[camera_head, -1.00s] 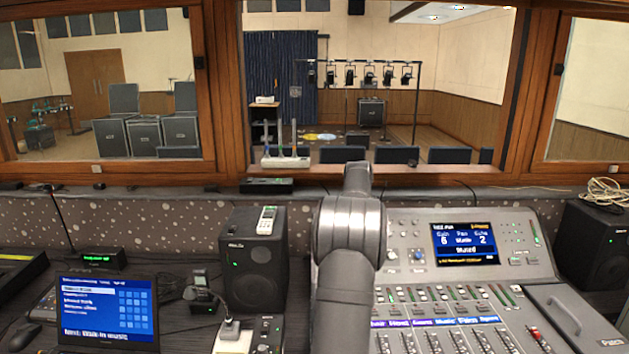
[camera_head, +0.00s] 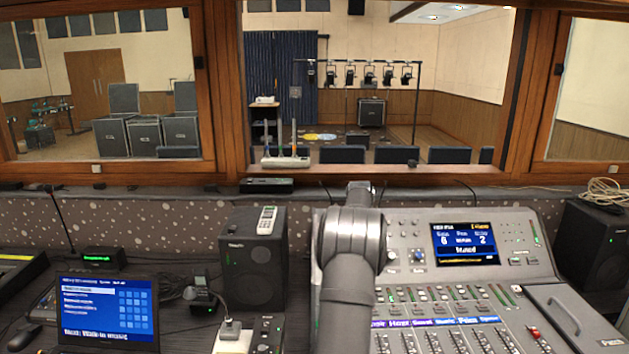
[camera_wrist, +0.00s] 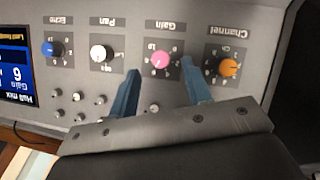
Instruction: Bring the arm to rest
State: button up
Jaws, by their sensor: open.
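My gripper (camera_wrist: 160,68) is open in the wrist view, its two blue fingers pointing at the console panel. The fingertips appear on either side of the pink Gain knob (camera_wrist: 162,61); nothing shows them touching it. The orange Channel knob (camera_wrist: 229,67) is to the right, and the white Pan knob (camera_wrist: 101,54) and blue Echo knob (camera_wrist: 50,48) are to the left. In the head view, my arm stands in front of the left part of the mixing console (camera_head: 410,240) and hides my gripper.
The console has a lit display (camera_head: 464,244) and a row of faders below. A black speaker (camera_head: 253,265) and a gooseneck microphone (camera_head: 230,328) stand left of my arm. A laptop (camera_head: 107,312) is further left. A window ledge runs behind.

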jog(key=x, duration=0.3)
jog(key=shift+d+f, duration=0.1)
jog(key=shift+f, duration=0.25)
jog(key=shift+w+f+n+h, duration=0.2)
jog(key=shift+n+h, duration=0.1)
jog(key=shift+n, duration=0.1)
jog(key=shift+s+r+n+h, duration=0.15)
jog(key=shift+n+h, duration=0.15)
jog(key=shift+n, duration=0.2)
jog(key=n+t+h, duration=0.1)
jog(key=n, duration=0.1)
jog(key=n+t+h, duration=0.1)
jog(key=n, duration=0.4)
jog(key=n+t+h, duration=0.1)
jog(key=n, duration=0.1)
jog(key=shift+s+f+t, duration=0.1)
jog(key=shift+f+t, duration=0.1)
jog(key=shift+t, duration=0.1)
jog(key=shift+n+t, duration=1)
jog(key=shift+n, duration=0.8)
